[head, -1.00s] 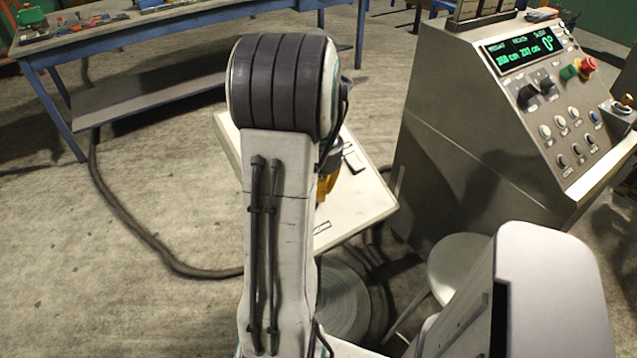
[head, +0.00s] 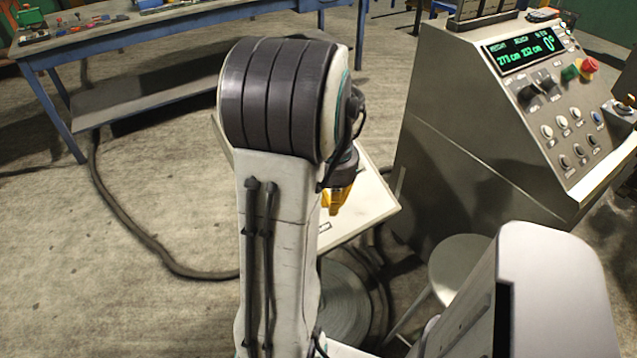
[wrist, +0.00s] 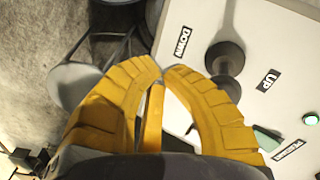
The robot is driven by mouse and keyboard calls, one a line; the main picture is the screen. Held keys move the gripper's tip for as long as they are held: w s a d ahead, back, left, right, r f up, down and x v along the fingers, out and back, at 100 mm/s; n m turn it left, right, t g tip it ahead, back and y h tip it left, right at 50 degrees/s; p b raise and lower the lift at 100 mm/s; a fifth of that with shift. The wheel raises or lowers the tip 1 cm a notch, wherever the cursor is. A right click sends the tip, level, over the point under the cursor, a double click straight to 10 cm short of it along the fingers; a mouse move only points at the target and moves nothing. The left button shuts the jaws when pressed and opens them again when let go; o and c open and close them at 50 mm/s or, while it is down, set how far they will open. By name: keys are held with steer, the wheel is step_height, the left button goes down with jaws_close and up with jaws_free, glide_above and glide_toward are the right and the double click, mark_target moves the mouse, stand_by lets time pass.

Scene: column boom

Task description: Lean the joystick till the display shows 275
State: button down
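The display (head: 525,50) on the grey console at upper right shows green figures; its first value reads about 273 cm, beside about 232 cm and 0°. The joystick (wrist: 225,59) is a dark round knob on a pale panel (wrist: 190,60) in the wrist view, between the DOWN and UP labels. My gripper (wrist: 161,68) has yellow fingers with their tips together and nothing seen between them. Its right finger is just left of the joystick; I cannot tell whether they touch. In the head view my gripper (head: 338,198) is partly hidden behind my arm, over the panel, and the joystick is hidden.
The console (head: 460,130) has knobs, buttons and a red stop button (head: 589,66). A round stool (head: 462,262) stands in front of it. A blue workbench (head: 180,30) is at the back left, and a cable (head: 130,225) crosses the floor. A green button (wrist: 310,119) is on the panel.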

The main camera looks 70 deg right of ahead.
step_height(320, 180, up, 8)
steer(key=p, duration=0.6)
steer(key=shift+f, duration=0.1)
stand_by(0.7)
steer(key=w+a+r+n+t, duration=0.1)
steer(key=w+a+n, duration=0.3)
steer(key=a, duration=0.6)
steer(key=w+a+r+n+t, duration=0.1)
steer(key=w+a+r+n, duration=0.2)
steer(key=w+a+n, duration=0.2)
steer(key=w+a+r+n+t, duration=0.2)
steer(key=w+a+n, duration=0.2)
steer(key=a+n, duration=0.6)
steer(key=shift+w+a+r, duration=0.2)
steer(key=shift+a, duration=3.3)
